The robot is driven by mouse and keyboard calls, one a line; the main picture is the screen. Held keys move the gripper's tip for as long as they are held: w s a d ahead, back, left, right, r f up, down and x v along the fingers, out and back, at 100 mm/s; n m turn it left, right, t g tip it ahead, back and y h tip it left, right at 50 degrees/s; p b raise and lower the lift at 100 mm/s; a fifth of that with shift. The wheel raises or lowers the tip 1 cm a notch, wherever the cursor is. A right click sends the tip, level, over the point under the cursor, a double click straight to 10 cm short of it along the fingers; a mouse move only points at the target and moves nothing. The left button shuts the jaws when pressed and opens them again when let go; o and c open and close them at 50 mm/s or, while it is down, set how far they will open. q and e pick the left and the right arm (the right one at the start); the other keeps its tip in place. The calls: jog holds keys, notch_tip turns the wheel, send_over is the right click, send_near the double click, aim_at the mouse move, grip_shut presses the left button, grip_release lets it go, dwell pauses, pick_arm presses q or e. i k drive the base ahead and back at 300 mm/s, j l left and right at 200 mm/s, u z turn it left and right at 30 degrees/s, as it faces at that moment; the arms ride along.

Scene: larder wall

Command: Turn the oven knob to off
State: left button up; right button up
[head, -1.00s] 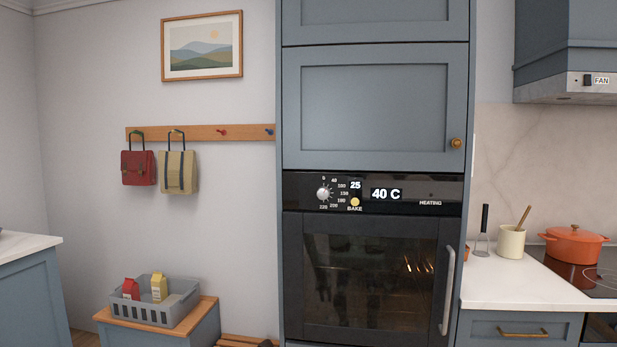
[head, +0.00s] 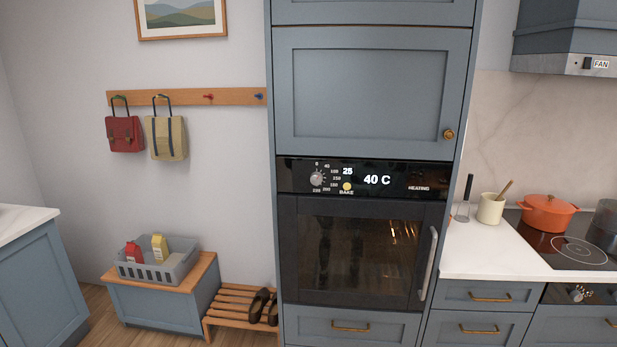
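The built-in oven (head: 353,250) stands in the tall blue cabinet at the middle of the head view, its glass door shut and lit inside. Its silver round knob (head: 317,179) is at the left of the black control panel, ringed by a printed temperature scale. The knob is too small to read its exact setting. The display (head: 377,180) reads 40 C, with 25 and HEATING also lit. A yellow BAKE button (head: 347,187) sits to the right of the knob. Neither of my grippers is in view.
A blue bench with a grey basket (head: 160,268) and a slatted shoe rack (head: 235,309) stand on the floor left of the oven. The counter (head: 480,258) at right carries a utensil pot (head: 490,209) and an orange pot (head: 547,214) on the hob.

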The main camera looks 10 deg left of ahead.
aim_at(316, 179)
jog(key=i+j, duration=0.35)
jog(key=j, duration=0.15)
jog(key=i+j, duration=0.35)
jog(key=j, duration=0.15)
jog(key=z, duration=0.05)
